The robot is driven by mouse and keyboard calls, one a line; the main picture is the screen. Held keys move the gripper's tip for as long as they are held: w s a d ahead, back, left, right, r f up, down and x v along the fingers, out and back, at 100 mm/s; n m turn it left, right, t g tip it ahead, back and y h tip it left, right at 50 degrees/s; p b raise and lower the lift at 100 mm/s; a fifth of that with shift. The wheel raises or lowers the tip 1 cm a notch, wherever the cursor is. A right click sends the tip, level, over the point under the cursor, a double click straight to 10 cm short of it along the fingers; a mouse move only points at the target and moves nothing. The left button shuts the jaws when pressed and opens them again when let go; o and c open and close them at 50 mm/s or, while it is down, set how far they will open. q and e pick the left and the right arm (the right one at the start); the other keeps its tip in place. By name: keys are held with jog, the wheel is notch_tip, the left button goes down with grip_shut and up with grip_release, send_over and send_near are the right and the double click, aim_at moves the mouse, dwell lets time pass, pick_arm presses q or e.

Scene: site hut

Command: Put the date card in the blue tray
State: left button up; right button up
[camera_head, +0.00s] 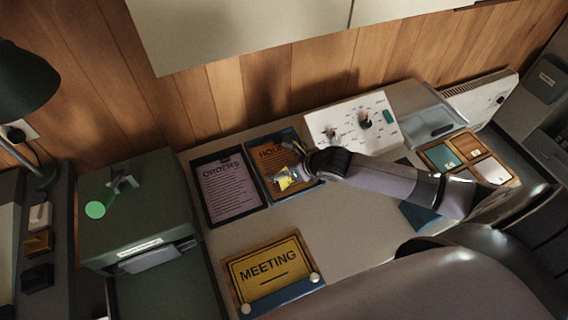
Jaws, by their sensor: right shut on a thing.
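My right gripper (287,179) reaches in from the right and is shut on a small yellow piece (284,184). I cannot read any marking that would show whether it is the date card. The gripper is over the lower part of a blue-rimmed tray (257,179) that holds an orange card marked HOURS (275,155). The gripper hides part of that card, and I cannot tell whether the yellow piece touches it. A blue piece (418,216) lies partly hidden under my right arm. My left gripper is not in view.
A dark tray with a purple ORDERS card (224,186) stands to the left. A framed yellow MEETING sign (270,262) is at the front. A white dial panel (345,117) and a wooden organiser (489,149) are at the back right. The middle desk (345,230) is clear.

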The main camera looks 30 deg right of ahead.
jog(key=shift+f, duration=0.15)
jog(key=o, duration=0.8)
jog(key=v, duration=1.2)
